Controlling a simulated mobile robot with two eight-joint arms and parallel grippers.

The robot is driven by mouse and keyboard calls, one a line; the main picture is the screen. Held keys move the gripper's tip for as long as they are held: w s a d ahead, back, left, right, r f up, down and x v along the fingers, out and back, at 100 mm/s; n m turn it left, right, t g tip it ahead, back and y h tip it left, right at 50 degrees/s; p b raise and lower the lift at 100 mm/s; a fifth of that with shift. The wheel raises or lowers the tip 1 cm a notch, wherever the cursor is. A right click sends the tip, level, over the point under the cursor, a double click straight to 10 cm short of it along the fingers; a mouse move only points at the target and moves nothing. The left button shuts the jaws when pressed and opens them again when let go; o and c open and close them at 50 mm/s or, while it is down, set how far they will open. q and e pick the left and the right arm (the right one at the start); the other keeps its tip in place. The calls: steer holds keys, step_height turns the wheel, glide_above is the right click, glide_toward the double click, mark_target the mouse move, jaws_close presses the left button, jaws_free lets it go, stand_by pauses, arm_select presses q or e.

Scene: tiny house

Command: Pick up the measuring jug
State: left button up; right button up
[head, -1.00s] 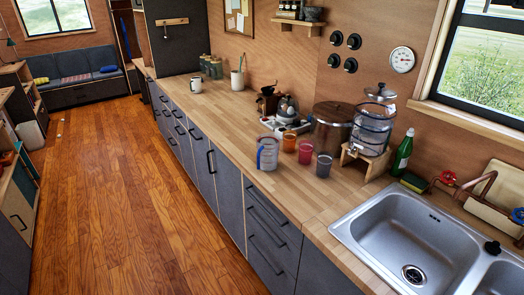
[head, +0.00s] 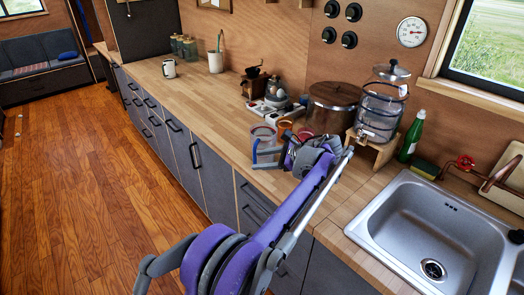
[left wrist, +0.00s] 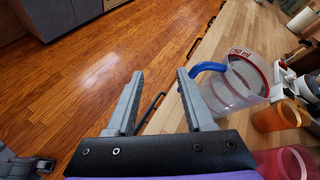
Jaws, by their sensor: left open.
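The clear measuring jug (head: 263,131) stands on the wooden counter near its front edge, partly hidden behind my left gripper in the head view. The left wrist view shows the jug (left wrist: 240,82) with a red measure band at its rim and a blue handle (left wrist: 208,67) turned toward the gripper. My left gripper (left wrist: 159,73) is open, with nothing between its fingers. The jug and handle lie just right of its right finger there. My right gripper is not in view.
Orange (left wrist: 275,117) and red (left wrist: 285,163) cups stand close to the jug. Behind are a brown pot (head: 333,107), a drink dispenser (head: 381,108) on a wooden stand and a coffee grinder (head: 254,84). A sink (head: 430,230) is at right. The counter (head: 205,100) left of the jug is clear.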

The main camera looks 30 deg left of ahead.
arm_select(q)
steer(key=w+d+f+m+g+y+b, duration=0.1)
steer(key=w+d+f+m+g+y, duration=0.1)
steer(key=w+m+y, duration=0.3)
steer(key=a+n, duration=0.2)
steer(key=a, duration=0.9)
steer(key=shift+f+g, duration=0.3)
steer(key=shift+f, duration=0.1)
steer(key=shift+w+d, duration=0.1)
jaws_close()
steer(key=shift+r, duration=0.1)
stand_by(0.7)
